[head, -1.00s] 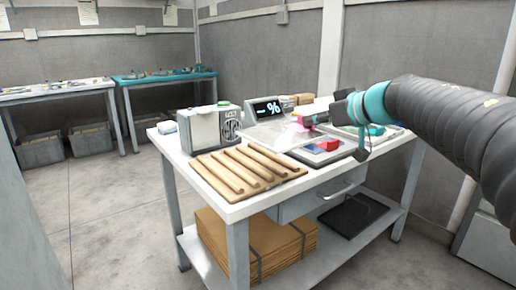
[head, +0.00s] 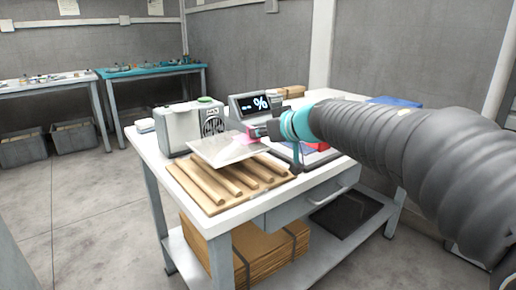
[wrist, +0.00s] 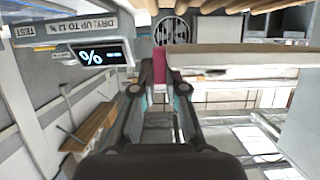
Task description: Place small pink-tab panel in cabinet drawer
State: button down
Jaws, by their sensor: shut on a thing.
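The small panel (head: 222,150) is a pale, flat plate with a pink tab (head: 252,138). It is held up and tilted over the wooden slatted rack on the table. My gripper (head: 260,131) is shut on the panel at its pink tab. In the wrist view the fingers of my gripper (wrist: 167,85) pinch the dark pink tab (wrist: 160,66), and the panel (wrist: 245,62) extends to the right, seen nearly edge-on. A grey drawer (head: 285,213) with a bar handle (head: 335,201) sits under the tabletop and looks shut.
The slatted rack (head: 207,195) lies at the table's front left. A grey box with a speaker grille (head: 190,128) and a percent display (head: 252,105) stand behind. A red-and-blue item (head: 315,148) is partly hidden by my arm. Stacked cardboard (head: 222,235) fills the lower shelf's left.

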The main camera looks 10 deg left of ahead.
jog(key=shift+a+f, duration=0.35)
notch_tip(320, 180, down, 4)
jog(key=shift+r+b, duration=0.1)
jog(key=shift+b, duration=0.95)
jog(key=c, duration=1.2)
grip_release()
